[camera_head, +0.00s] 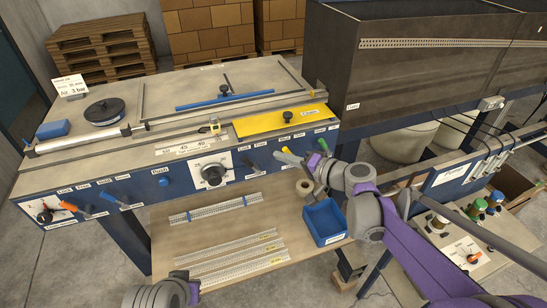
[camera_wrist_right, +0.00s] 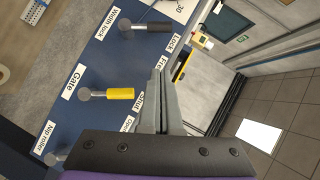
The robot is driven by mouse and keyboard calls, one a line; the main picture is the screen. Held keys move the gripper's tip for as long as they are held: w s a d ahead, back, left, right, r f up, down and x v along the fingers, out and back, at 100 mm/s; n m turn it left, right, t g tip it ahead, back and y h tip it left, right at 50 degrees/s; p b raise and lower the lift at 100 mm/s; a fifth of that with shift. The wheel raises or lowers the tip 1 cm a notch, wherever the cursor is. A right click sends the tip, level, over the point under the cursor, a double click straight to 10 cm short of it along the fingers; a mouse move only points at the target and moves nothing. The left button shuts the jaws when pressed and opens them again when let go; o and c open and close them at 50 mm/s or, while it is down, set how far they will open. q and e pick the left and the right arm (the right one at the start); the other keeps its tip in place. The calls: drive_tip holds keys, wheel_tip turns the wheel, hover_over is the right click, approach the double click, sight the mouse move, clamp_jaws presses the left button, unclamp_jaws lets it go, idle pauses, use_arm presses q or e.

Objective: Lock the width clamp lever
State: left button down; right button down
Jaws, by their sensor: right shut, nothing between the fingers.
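The width lock lever, with a grey pivot and black handle (camera_wrist_right: 152,27), shows at the top of the right wrist view, beside its "Width lock" label. Its handle points right in that view, toward the row of position labels; I cannot tell which label it matches. My right gripper (camera_wrist_right: 158,75) is shut and empty, with its fingertips just below and apart from the black handle. In the head view, my right gripper (camera_head: 281,155) is in front of the machine's blue front panel and hides part of the lever area. My left gripper is not visible; only arm parts show at the bottom left.
A yellow gate lever (camera_wrist_right: 112,93) is left of my right fingers, with the nip roller lever (camera_wrist_right: 56,160) farther down. In the head view, a tape roll (camera_head: 305,187) and blue bin (camera_head: 325,221) stand on the lower wooden shelf (camera_head: 185,240).

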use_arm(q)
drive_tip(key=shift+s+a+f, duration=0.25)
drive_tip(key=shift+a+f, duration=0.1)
use_arm(e)
drive_tip(key=v, duration=0.6)
drive_tip(key=shift+s+a+r, duration=0.25)
drive_tip(key=shift+s+a, duration=0.05)
drive_tip(key=shift+s, duration=0.05)
drive_tip(key=shift+a, duration=0.1)
drive_tip(key=s+f+n+g+h, duration=0.1)
drive_tip(key=s+f+g+h, duration=0.1)
drive_tip(key=s+f, duration=0.3)
drive_tip(key=s+f+n+g+h, duration=0.1)
drive_tip(key=s+f+h, duration=0.2)
drive_tip(key=s, duration=0.4)
drive_tip(key=s+d+f+n+h, duration=0.1)
drive_tip(key=s+d+f+h, duration=0.2)
drive_tip(key=s, duration=0.3)
drive_tip(key=s+d+f+n+g+h, duration=0.1)
drive_tip(key=s+d+f+h, duration=0.2)
drive_tip(key=s+d+f, duration=0.1)
drive_tip(key=shift+s+d+h, duration=0.3)
drive_tip(key=shift+s+d, duration=0.45)
drive_tip(key=shift+s, duration=0.45)
